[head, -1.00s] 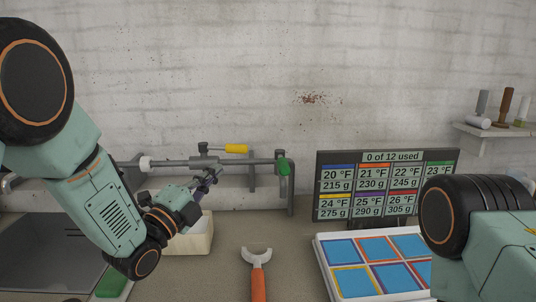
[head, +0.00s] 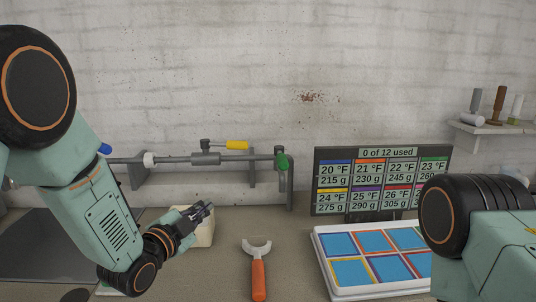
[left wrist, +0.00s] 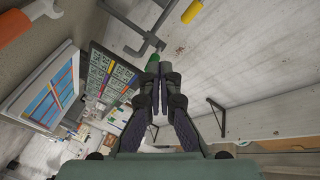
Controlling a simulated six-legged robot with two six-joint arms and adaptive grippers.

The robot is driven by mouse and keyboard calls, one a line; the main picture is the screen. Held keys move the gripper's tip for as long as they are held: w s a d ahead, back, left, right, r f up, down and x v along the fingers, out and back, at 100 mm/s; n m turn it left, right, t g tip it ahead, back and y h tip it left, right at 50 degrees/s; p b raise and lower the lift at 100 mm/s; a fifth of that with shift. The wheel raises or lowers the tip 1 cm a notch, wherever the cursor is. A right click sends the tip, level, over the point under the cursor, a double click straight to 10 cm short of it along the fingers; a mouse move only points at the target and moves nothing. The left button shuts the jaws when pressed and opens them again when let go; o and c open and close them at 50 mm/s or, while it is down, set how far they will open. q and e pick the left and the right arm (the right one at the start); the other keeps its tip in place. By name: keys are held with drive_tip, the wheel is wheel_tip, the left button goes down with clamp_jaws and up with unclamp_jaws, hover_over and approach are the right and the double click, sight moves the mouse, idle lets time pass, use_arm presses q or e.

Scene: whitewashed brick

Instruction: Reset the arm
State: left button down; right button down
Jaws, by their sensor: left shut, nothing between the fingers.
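My left gripper (head: 203,212) is in the head view, left of centre, in front of a small cream box on the counter. Its fingers are together and hold nothing. In the left wrist view the two fingers (left wrist: 153,88) also meet with nothing between them. My right arm shows only as a dark joint and pale green link at the right edge of the head view; its gripper is out of the picture.
A pipe rig with a yellow handle (head: 237,145) and a green knob (head: 282,162) stands at the back. An orange-handled forked tool (head: 258,278) lies on the counter. A white tray of coloured squares (head: 334,289) and a display board (head: 326,208) are at right. The cream box (head: 205,236) is partly hidden.

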use_arm(q)
drive_tip(key=s+a+f+n+g+y+b, duration=0.25)
drive_tip(key=s+f+n, duration=0.3)
drive_tip(key=f, duration=0.55)
drive_tip(key=s+a+f+n+g+y+b, duration=0.15)
drive_tip(key=s+f+n+g, duration=0.25)
drive_tip(key=s+f, duration=0.5)
drive_tip(key=s+a+f+n+g+b, duration=0.1)
drive_tip(key=s+f+g+b, duration=0.1)
drive_tip(key=s+f, duration=0.6)
drive_tip(key=s+a+f+n+g+y+b, duration=0.1)
drive_tip(key=s+f+n+g+b, duration=0.1)
drive_tip(key=s+f, duration=0.6)
drive_tip(key=s+a+f+n+g+b, duration=0.2)
drive_tip(key=s+f+g+b, duration=0.2)
drive_tip(key=s+f, duration=0.4)
drive_tip(key=s+g, duration=0.1)
drive_tip(key=s, duration=0.5)
drive_tip(key=shift+s+f+g+y, duration=0.2)
drive_tip(key=shift+f+g+y, duration=0.1)
drive_tip(key=shift+g+y, duration=0.1)
drive_tip(key=shift+w+n, duration=0.15)
drive_tip(key=shift+n, duration=0.1)
